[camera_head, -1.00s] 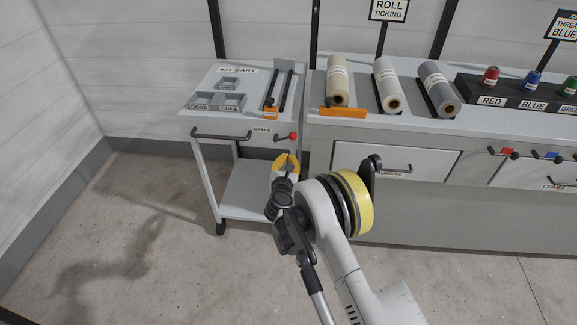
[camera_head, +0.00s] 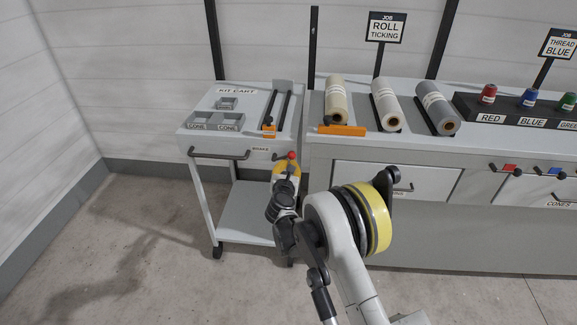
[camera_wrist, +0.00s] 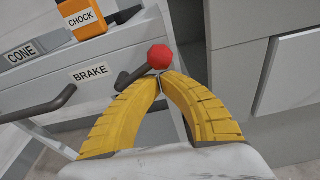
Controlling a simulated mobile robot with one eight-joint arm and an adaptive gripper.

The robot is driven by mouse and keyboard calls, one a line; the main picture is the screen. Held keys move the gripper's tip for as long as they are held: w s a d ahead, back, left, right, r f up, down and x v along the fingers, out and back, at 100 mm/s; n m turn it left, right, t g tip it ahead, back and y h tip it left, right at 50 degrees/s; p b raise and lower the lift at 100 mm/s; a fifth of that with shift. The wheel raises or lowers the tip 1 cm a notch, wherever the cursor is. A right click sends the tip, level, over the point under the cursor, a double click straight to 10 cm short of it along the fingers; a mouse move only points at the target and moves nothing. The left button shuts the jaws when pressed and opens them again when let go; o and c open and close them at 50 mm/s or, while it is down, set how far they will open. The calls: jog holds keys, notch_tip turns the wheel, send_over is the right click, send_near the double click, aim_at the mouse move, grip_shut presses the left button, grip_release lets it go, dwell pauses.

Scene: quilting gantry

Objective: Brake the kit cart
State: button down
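The kit cart (camera_head: 270,88) stands at the left, with a grey top and a lower shelf. Its brake lever is a dark rod with a red ball knob (camera_head: 291,155), right of the BRAKE label on the front. The knob also shows in the wrist view (camera_wrist: 160,56), with the rod running down to its left. My gripper (camera_head: 289,167) is at the cart's front right, at the lever. In the wrist view, its yellow fingers (camera_wrist: 161,80) come together just below the knob, with nothing visible between them. I cannot tell whether the tips touch the knob.
A dark pull handle (camera_head: 218,155) is on the cart's front, left of the lever. An orange chock (camera_wrist: 85,16) sits on the cart top. A long bench (camera_head: 440,150) with fabric rolls and thread cones stands close to the cart's right. The floor at left is clear.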

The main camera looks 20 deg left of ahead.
jog(key=shift+a+r, duration=0.1)
jog(key=shift+r, duration=0.65)
jog(key=shift+w, duration=0.1)
